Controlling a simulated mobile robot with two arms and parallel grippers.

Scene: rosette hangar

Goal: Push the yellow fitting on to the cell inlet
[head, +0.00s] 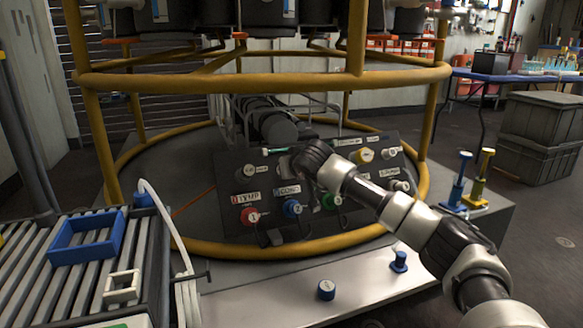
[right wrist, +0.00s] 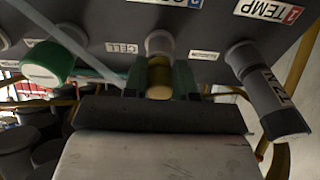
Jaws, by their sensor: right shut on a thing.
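My right gripper (right wrist: 160,80) is shut on the yellow fitting (right wrist: 160,76), a short yellow cylinder between its two green finger pads. In the right wrist view the fitting's far end is lined up with a pale round inlet (right wrist: 160,43) on the dark panel, beside the CELL label (right wrist: 121,47). The two look close together; I cannot tell whether they touch or how far the fitting is on. In the head view my right gripper (head: 291,161) is at the panel's upper middle, and my wrist hides the fitting and inlet. My left gripper is not in view.
The dark panel (head: 225,216) carries red (head: 250,216), blue (head: 291,208) and yellow-white (head: 363,155) connectors. In the wrist view a green-ended cylinder (right wrist: 45,64) and a grey labelled cylinder (right wrist: 268,92) flank the gripper. A yellow rail (head: 270,83) crosses above the panel.

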